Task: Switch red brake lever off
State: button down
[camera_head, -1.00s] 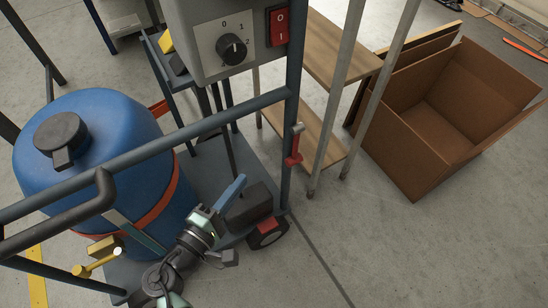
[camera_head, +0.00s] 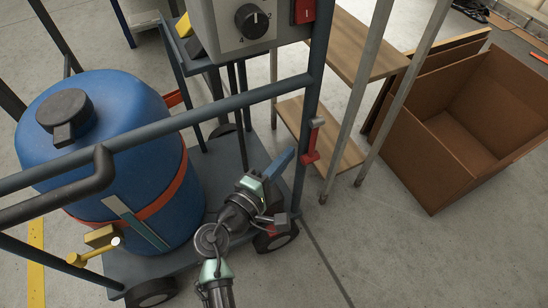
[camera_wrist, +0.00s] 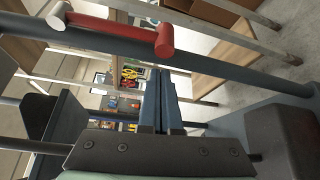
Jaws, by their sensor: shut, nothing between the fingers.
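The red brake lever (camera_head: 311,147) is on the dark upright post of the trolley, with a pale grey knob at its top and a red foot at its bottom. In the wrist view the red lever (camera_wrist: 118,32) lies across the upper part, close to the dark tube, its pale end at the left and its red end at the right. My gripper (camera_head: 288,153) is shut and empty, its blue fingers just left of and below the lever. In the wrist view its fingertips (camera_wrist: 160,72) point toward the lever and appear apart from it.
A blue barrel (camera_head: 95,130) stands on the trolley at left, with a yellow lever (camera_head: 92,250) before it. A grey control box (camera_head: 245,25) with dial and red switch is above. Shelves (camera_head: 350,50) and a cardboard box (camera_head: 425,150) stand right. Floor at lower right is clear.

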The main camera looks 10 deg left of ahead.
jog(key=shift+s+d+r, duration=0.15)
jog(key=shift+s+d, duration=0.15)
jog(key=shift+d, duration=0.05)
dwell(0.3)
jog(key=shift+s+d+p, duration=0.15)
jog(key=shift+s+p, duration=0.1)
jog(key=shift+p, duration=0.6)
